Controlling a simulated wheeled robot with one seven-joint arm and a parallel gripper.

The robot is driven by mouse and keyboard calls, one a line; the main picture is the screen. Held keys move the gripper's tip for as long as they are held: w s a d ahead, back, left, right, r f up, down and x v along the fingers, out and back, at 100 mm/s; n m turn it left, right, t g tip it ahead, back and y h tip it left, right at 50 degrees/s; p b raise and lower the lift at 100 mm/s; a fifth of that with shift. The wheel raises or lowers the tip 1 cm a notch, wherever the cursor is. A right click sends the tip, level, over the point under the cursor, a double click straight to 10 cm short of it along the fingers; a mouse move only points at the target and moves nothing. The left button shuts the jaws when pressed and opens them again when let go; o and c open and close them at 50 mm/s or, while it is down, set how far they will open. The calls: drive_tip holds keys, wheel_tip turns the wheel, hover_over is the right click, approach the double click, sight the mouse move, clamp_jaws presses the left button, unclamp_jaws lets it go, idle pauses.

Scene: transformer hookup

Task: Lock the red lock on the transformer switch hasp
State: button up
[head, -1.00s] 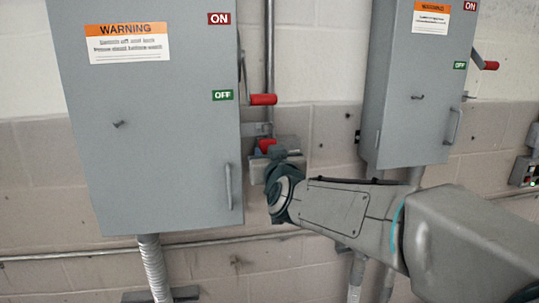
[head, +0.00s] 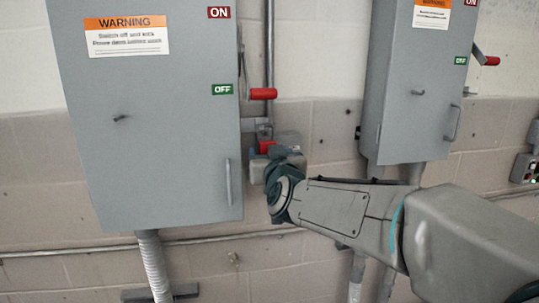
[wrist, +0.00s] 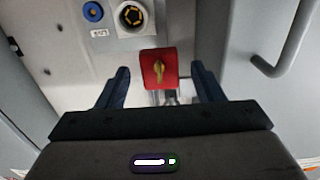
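The red lock (wrist: 159,58), with a brass key in its face, shows in the wrist view between the fingers of my gripper (wrist: 160,68). The blue-grey fingers are spread, with a gap on each side of the lock. In the head view the lock (head: 267,147) appears upright just below the hasp area (head: 264,130), beside the right side of the left switch box (head: 150,150). Its shackle is hard to make out, so I cannot tell whether it is closed. The switch's red handle (head: 263,94) is beside the green OFF label (head: 222,90). My gripper (head: 272,155) is largely hidden by my wrist.
A second grey switch box (head: 415,90) stands to the right. A vertical conduit (head: 269,50) runs behind the hasp. The wrist view shows a blue round part (wrist: 93,11), a round socket (wrist: 134,17) and a door handle (wrist: 290,45).

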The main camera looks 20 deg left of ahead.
drive_tip(key=shift+b+v, duration=1)
drive_tip(key=shift+v, duration=1.5)
drive_tip(key=shift+s, duration=0.1)
drive_tip(key=b+v, duration=0.3)
drive_tip(key=v, duration=1)
drive_tip(key=shift+s, duration=0.35)
drive_tip(key=shift+d, duration=0.1)
drive_tip(key=w+d+f+m+g+h, duration=0.25)
drive_tip(key=d+f+g+h, duration=0.35)
drive_tip(key=d+f, duration=1.1)
drive_tip(key=s+d+f+m+g+h, duration=0.3)
drive_tip(key=s+d+f+g, duration=0.3)
drive_tip(key=s+d+f, duration=0.5)
drive_tip(key=shift+d+f+m+h, duration=0.2)
drive_tip(key=shift+f+m+h, duration=0.1)
drive_tip(key=shift+f+m, duration=0.2)
